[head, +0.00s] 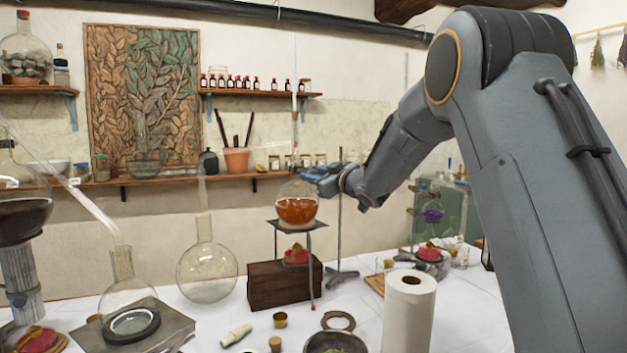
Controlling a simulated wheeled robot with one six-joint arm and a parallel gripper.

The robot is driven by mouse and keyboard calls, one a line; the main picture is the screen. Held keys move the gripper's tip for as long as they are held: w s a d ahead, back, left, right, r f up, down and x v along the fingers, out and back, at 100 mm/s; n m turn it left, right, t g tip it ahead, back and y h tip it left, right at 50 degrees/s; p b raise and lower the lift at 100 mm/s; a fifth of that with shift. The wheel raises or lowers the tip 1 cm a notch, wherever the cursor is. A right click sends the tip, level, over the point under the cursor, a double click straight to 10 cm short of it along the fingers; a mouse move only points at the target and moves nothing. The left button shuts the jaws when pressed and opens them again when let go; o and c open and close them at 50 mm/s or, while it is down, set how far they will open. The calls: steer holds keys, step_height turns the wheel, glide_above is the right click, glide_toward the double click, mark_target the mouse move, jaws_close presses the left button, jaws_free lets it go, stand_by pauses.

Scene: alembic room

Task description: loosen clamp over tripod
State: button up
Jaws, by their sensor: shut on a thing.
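A round flask (297,211) with amber liquid rests on the flat top of a tripod (311,262). The tripod stands over a red burner (296,254) on a dark wooden block (278,287). A stand rod (340,232) rises just right of the tripod from a dark foot. My gripper (314,176) is beside the flask's neck, above the tripod and close to the rod. It is shut on the clamp there. The clamp itself is small and mostly hidden by the gripper, so its screw cannot be made out.
A clear round flask (207,272) stands left of the block. A paper towel roll (408,312) stands in front on the right. A mortar (335,342), corks and a ring lie at the front. A second burner (430,254) stands to the right.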

steer(key=n+b, duration=0.4)
steer(key=n, duration=0.1)
steer(key=shift+d+n, duration=0.1)
steer(key=shift+n, duration=0.2)
steer(key=n+b, duration=0.5)
steer(key=shift+w, duration=0.1)
steer(key=n+b, duration=0.4)
steer(key=shift+r+n, duration=0.1)
steer(key=shift+n, duration=0.3)
steer(key=shift+r+n+b, duration=0.15)
steer(key=shift+n+b, duration=2.25)
steer(key=shift+n, duration=0.1)
steer(key=o, duration=1)
steer(key=shift+o, duration=0.2)
